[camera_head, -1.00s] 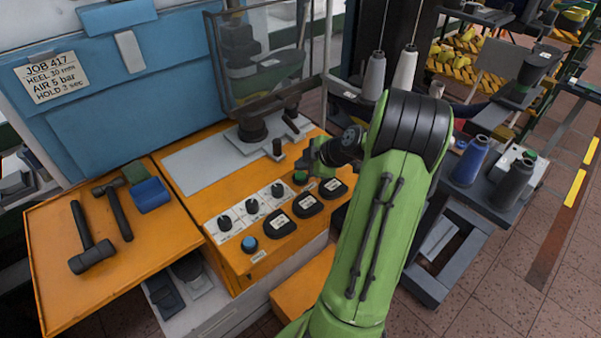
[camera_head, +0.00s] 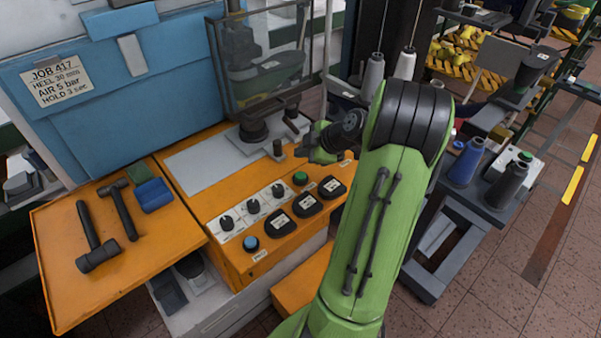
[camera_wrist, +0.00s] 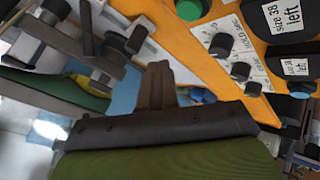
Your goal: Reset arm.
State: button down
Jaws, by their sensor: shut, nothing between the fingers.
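My green arm reaches up from the bottom in the head view. My gripper (camera_head: 304,152) is small and partly hidden there, above the orange machine panel (camera_head: 228,262), close to the metal post at the back. In the wrist view my gripper (camera_wrist: 158,72) shows its dark fingers together with nothing between them. The green button (camera_head: 300,178) is below and beside the gripper, apart from it; it also shows in the wrist view (camera_wrist: 189,9).
The panel carries black knobs (camera_head: 254,206), a blue button (camera_head: 250,243) and labelled black pads (camera_head: 307,205). A guarded press (camera_head: 253,129) stands behind. Hammers (camera_head: 97,250) lie on the left orange shelf. Thread cones (camera_head: 468,163) stand on the right.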

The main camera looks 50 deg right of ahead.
dwell(0.5)
jog(key=a+r+m+g+p, duration=0.15)
jog(key=a+r, duration=0.35)
jog(key=a, duration=0.5)
jog(key=a+r+m+g+p, duration=0.1)
jog(key=a+r+g, duration=0.1)
jog(key=a+r, duration=0.5)
jog(key=s+a+r+m+p, duration=0.2)
jog(key=s+a+m, duration=0.5)
jog(key=s+a, duration=0.6)
jog(key=s+r, duration=0.1)
jog(key=s, duration=0.3)
jog(key=shift+s+a+r+h+p, duration=0.2)
jog(key=shift+s+a+h+p, duration=0.1)
jog(key=shift+a+h+p, duration=0.1)
jog(key=shift+m, duration=0.25)
